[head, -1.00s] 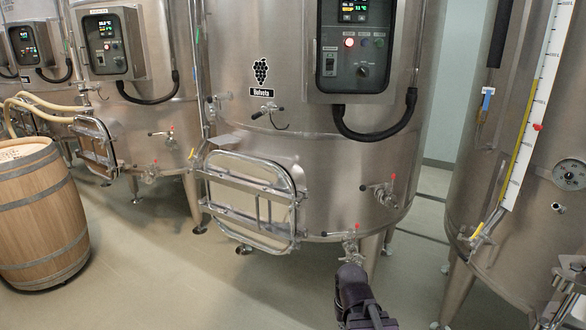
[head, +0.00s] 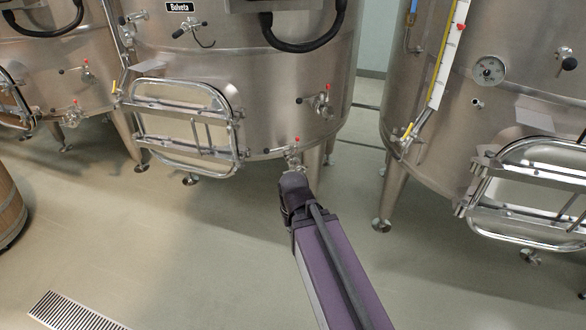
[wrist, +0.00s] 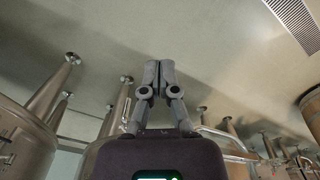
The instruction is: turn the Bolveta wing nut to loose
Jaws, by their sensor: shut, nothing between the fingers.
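The Bolveta vat (head: 255,95) is the large steel tank at upper middle in the head view, with its black name label (head: 181,7). Under the label is a small bar with black ends (head: 191,30) and a curved hook; it may be the wing nut, but I cannot tell for sure. The vat's rectangular hatch (head: 233,112) sits below it in a tubular frame. My arm reaches up from the bottom; its end is in front of the vat's lower edge and hides its fingers. In the wrist view my gripper (wrist: 159,72) is shut and empty, apart from any fitting.
Red-handled valves (head: 322,101) stick out on the vat's lower right. Another vat (head: 425,110) with a gauge and hatch stands at right. A wooden barrel (head: 8,210) is at the left edge. A floor grate (head: 75,312) lies at lower left. The floor between is clear.

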